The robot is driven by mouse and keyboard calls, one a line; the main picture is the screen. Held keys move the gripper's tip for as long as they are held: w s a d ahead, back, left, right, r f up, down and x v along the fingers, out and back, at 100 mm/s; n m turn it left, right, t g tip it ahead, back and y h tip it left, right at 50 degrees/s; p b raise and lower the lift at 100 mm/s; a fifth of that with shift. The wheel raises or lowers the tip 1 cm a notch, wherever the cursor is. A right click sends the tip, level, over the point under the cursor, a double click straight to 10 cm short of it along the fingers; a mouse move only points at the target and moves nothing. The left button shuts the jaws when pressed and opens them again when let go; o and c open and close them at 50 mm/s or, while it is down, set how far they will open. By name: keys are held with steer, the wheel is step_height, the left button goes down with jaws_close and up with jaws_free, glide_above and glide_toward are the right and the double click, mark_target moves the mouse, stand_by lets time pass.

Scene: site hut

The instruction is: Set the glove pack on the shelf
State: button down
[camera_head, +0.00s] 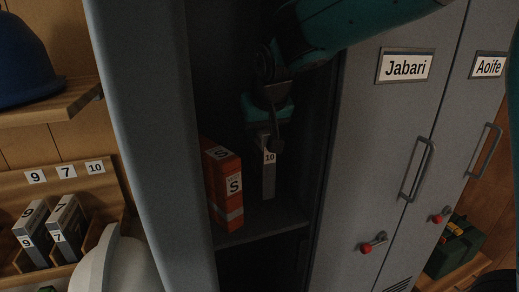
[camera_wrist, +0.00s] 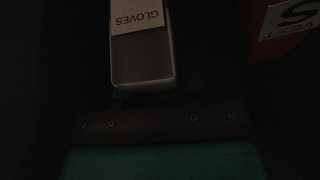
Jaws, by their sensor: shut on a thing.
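The glove pack (camera_head: 268,180) is grey with a white label reading 10. It is upright inside the open locker, to the right of an orange vest pack. My gripper (camera_head: 268,132) is shut on its upper part from above. In the wrist view the pack (camera_wrist: 145,62) shows its GLOVES label, and the picture is dark. The shelf (camera_head: 262,228) is the grey board inside the locker.
The orange vest pack (camera_head: 224,188), marked S, stands on the shelf close at the left. The locker's open door (camera_head: 150,140) is at the left and the shut Jabari door (camera_head: 375,170) at the right. A rack (camera_head: 95,180) with grey packs stands at the far left.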

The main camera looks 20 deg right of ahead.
mark_target(260, 152)
steer(key=shift+f+p, duration=0.35)
steer(key=shift+f, duration=2.35)
steer(key=shift+f, duration=0.2)
steer(key=c, duration=0.7)
jaws_free()
steer(key=shift+r, duration=0.15)
